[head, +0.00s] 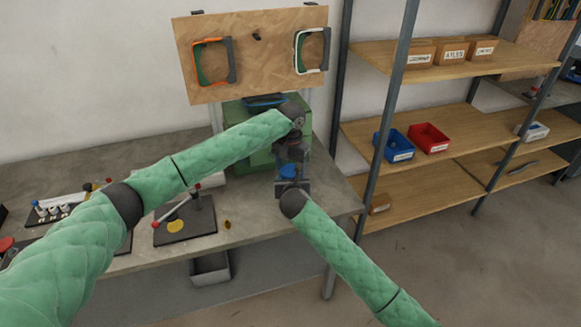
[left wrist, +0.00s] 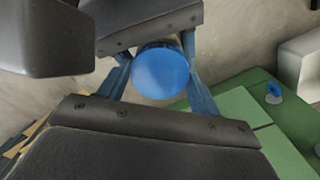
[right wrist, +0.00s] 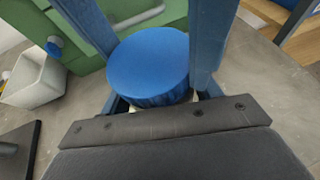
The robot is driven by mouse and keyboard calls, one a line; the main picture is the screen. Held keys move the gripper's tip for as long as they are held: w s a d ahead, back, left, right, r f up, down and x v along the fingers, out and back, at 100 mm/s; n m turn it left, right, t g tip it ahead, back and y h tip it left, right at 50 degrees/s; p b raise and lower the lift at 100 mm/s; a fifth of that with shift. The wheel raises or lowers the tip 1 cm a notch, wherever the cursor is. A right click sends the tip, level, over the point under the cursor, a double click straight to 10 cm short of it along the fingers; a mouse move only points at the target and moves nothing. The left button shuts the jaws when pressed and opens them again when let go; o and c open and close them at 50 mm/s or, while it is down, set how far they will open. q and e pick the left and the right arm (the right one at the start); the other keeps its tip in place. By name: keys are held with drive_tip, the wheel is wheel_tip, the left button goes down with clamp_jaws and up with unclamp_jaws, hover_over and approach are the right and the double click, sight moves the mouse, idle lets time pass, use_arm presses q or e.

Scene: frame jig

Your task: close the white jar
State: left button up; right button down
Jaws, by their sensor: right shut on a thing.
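The white jar (right wrist: 133,109) shows only as a pale sliver under a round blue lid (right wrist: 150,60) in the right wrist view. The lid also shows in the head view (head: 289,171) and from above in the left wrist view (left wrist: 160,72). It looks level and sits over the jar; whether it is fully seated I cannot tell. My right gripper (head: 291,186) is shut on the jar, low under the lid. My left gripper (head: 291,160) comes down from above, its two fingers on either side of the lid. It looks open, with little room around the lid.
A green case (head: 262,153) stands on the grey bench behind the grippers. A black mat (head: 200,225) with a red-tipped lever lies to the left. A shelf with blue (head: 393,146) and red bins (head: 429,138) stands to the right. A wooden board (head: 265,75) hangs above.

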use_arm(q)
drive_tip(key=c, duration=0.6)
drive_tip(key=o, duration=1.2)
drive_tip(key=shift+r, duration=0.1)
wheel_tip(320, 180, up, 12)
use_arm(e)
drive_tip(key=shift+c, duration=1.3)
unclamp_jaws()
drive_tip(key=shift+s, duration=0.1)
